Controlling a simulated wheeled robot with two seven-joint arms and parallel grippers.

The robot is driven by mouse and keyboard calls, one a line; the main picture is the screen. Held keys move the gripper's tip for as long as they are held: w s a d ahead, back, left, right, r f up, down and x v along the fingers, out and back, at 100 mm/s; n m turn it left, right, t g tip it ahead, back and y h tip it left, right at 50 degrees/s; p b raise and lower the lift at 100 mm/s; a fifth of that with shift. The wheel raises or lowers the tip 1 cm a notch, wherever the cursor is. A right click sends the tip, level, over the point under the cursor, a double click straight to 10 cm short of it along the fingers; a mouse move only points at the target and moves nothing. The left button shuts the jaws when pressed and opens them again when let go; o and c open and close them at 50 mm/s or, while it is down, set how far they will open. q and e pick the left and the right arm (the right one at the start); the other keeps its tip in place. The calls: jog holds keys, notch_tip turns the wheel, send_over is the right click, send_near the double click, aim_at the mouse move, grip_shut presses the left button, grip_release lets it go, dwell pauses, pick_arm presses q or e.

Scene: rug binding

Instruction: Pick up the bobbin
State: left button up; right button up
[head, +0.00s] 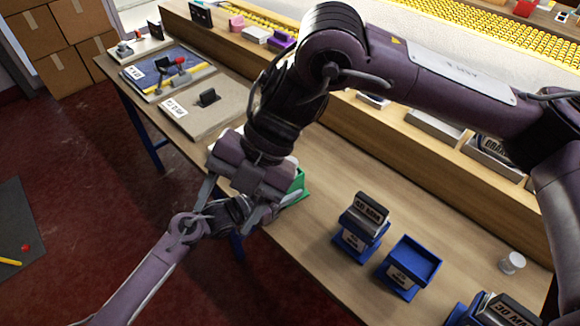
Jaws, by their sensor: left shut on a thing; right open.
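My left gripper (240,211) is at the end of the thin arm from the lower left. It is shut on a small dark thing, mostly hidden between the two grippers; I cannot tell whether this is the bobbin. My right gripper (226,212) is on the large arm from the right. It is open and points down, with its fingers on either side of the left gripper's tip, near the table's front edge. A small whitish cylinder (512,263) stands at the table's right end, apart from both grippers; I cannot tell whether it is a bobbin.
The wooden table (318,216) carries blue holders (413,262) with dark blocks at the right. A green object (299,187) is partly hidden behind my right gripper. A beige board (208,117) and a blue board (150,77) lie at the left. Cardboard boxes (60,60) are stacked behind.

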jog(key=w+d+f+n+t+h, duration=0.2)
jog(key=w+d+n+t+h, duration=0.5)
jog(key=w+d, duration=0.6)
jog(key=shift+w+a+f+m+t+y, duration=0.3)
jog(key=shift+w+a+f, duration=0.3)
jog(key=shift+w+f, duration=0.9)
jog(key=shift+w+a+f+m+t+y, duration=0.15)
jog(key=shift+w+a+f+y, duration=0.55)
jog(key=shift+f, duration=1.45)
jog(key=shift+w+a+f+m+t+y, duration=0.1)
jog(key=shift+w+a+f+m+t, duration=0.3)
jog(key=shift+w+f, duration=1.15)
jog(key=shift+s+a+f, duration=0.1)
jog(key=shift+s+f, duration=0.2)
jog(key=c, duration=1.1)
pick_arm(q)
jog(key=o, duration=0.9)
jog(key=shift+c, duration=0.2)
pick_arm(e)
jog(key=shift+o, duration=0.2)
notch_tip(320, 180, up, 10)
pick_arm(q)
jog(key=shift+s+a, duration=0.1)
